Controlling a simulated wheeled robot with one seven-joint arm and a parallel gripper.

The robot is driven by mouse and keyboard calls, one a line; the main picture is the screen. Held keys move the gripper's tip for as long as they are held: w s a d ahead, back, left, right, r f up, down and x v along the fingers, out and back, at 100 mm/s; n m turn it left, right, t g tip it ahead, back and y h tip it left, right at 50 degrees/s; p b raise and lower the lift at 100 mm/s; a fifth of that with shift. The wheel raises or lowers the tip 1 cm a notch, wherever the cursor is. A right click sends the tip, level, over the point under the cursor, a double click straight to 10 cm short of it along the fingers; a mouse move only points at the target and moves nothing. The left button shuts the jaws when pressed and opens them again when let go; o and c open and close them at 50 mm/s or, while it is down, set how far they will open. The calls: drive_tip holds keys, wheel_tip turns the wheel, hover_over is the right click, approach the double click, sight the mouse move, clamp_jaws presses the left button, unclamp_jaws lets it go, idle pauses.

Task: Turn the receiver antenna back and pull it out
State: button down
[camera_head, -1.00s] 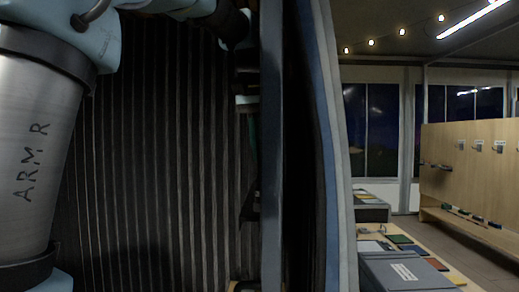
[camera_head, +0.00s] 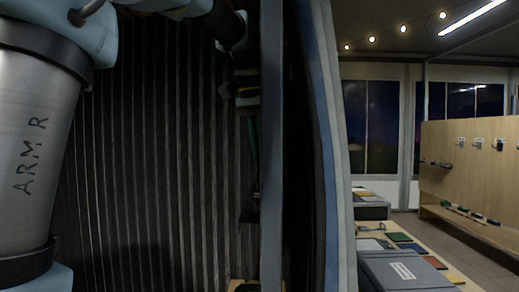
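The receiver and its antenna cannot be made out in the head view. My arm comes in from the upper left, and its wrist (camera_head: 232,32) is beside the dark ribbed wall. Below the wrist, a small dark shape with a grey tilted part sits against the edge of a blue-grey upright. It may be my gripper (camera_head: 240,92), but its fingers are not clear. I cannot see whether it is open or shut, or whether it touches anything.
The dark ribbed wall (camera_head: 150,170) fills the left. A blue-grey upright (camera_head: 271,150) and a curved panel edge (camera_head: 335,150) stand right of it. Beyond are a grey case (camera_head: 385,272), several coloured books on a table, and a wooden pegboard (camera_head: 480,180). The floor beside the pegboard looks clear.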

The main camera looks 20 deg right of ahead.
drive_tip(key=shift+m+p, duration=0.6)
drive_tip(key=shift+m, duration=0.6)
drive_tip(key=shift+m+g, duration=0.3)
drive_tip(key=shift+m, duration=0.1)
drive_tip(key=shift+m+p, duration=0.7)
drive_tip(key=shift+m, duration=0.6)
drive_tip(key=shift+r+p, duration=0.8)
drive_tip(key=shift+r, duration=0.65)
